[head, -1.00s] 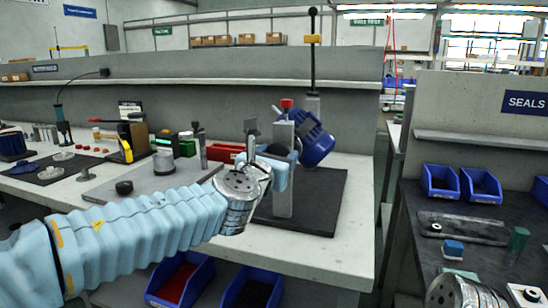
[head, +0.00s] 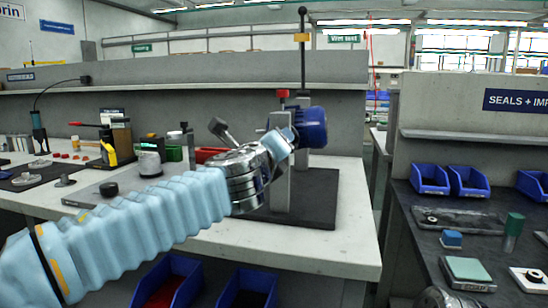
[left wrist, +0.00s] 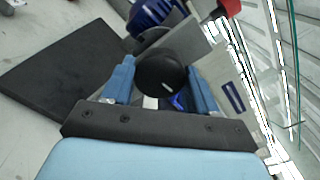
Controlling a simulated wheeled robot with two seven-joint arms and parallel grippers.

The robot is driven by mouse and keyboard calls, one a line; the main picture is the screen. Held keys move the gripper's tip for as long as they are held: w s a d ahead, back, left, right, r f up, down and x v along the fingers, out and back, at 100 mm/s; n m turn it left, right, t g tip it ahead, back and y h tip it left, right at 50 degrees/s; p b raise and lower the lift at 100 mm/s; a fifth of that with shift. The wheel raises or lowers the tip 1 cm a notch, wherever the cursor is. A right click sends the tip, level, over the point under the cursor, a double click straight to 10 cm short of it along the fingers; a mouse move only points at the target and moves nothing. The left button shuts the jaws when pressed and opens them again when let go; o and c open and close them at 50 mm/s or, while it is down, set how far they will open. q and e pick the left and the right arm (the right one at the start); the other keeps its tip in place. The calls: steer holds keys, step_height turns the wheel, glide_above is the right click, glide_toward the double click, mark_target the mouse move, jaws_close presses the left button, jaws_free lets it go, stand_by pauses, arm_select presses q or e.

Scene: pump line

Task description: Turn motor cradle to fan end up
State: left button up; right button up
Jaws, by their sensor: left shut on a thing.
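The blue motor (head: 311,126) sits in the motor cradle on a grey post (head: 281,178) with a red knob (head: 283,94) on top. In the head view the motor lies about level, on the far right side of the post. In the left wrist view the motor (left wrist: 150,14) shows at the top, partly hidden. My left gripper (head: 290,138) is beside the upper post. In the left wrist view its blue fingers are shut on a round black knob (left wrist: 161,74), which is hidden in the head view.
The post stands on a dark mat (head: 318,205) near the bench's right end. A tall lever (head: 303,60) rises behind it. Dark bottles and a red box (head: 211,154) stand left of my wrist. A gap separates this bench from the right one, which holds blue bins (head: 430,178).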

arm_select(q)
steer(key=shift+f+n+b, duration=0.15)
steer(key=shift+n+b, duration=2.15)
steer(key=shift+n, duration=1.7)
steer(key=shift+f+n+b, duration=0.1)
steer(key=shift+n+b, duration=2.15)
steer(key=shift+n, duration=2.05)
steer(key=o, duration=1.5)
steer(key=shift+r, duration=0.1)
